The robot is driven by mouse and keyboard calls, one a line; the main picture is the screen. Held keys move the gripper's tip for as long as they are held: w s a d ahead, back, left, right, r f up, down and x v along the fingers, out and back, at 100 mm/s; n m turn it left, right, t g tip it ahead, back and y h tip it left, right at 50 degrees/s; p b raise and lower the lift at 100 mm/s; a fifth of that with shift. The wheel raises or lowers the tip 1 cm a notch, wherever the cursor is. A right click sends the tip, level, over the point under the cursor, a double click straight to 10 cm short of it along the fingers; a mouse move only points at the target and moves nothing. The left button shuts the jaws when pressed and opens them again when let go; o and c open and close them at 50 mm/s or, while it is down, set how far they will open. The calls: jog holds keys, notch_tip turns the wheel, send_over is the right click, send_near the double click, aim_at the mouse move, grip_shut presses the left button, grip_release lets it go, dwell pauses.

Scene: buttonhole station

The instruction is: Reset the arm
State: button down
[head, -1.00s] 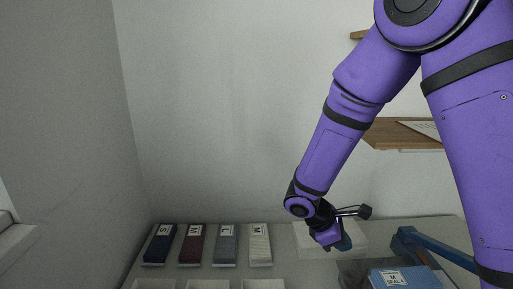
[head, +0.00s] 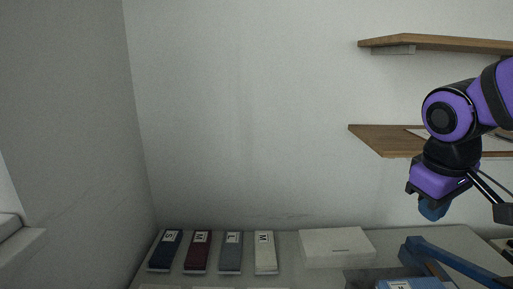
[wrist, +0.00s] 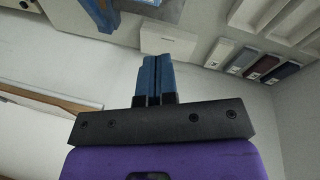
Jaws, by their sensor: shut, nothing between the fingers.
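My gripper (head: 433,208) is at the right of the head view, raised above the table in front of the wall shelves. Its blue fingers point down. In the wrist view the two blue fingers (wrist: 156,78) lie side by side, shut, with nothing between them. The gripper is apart from the table and everything on it.
Labelled folded pieces stand in a row on the table (head: 300,278): navy (head: 165,251), maroon (head: 198,252), grey (head: 230,252) and cream (head: 265,252). A white box (head: 337,247) is beside them. A blue frame (head: 440,258) stands at right. Two wooden shelves (head: 435,42) (head: 385,142) jut from the wall.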

jog(key=s+r+m+t+y, duration=0.2)
jog(key=s+r+m+t, duration=0.1)
jog(key=s, duration=0.5)
jog(key=shift+d+r+m, duration=0.15)
jog(key=shift+r+m, duration=0.35)
jog(key=shift+r, duration=0.6)
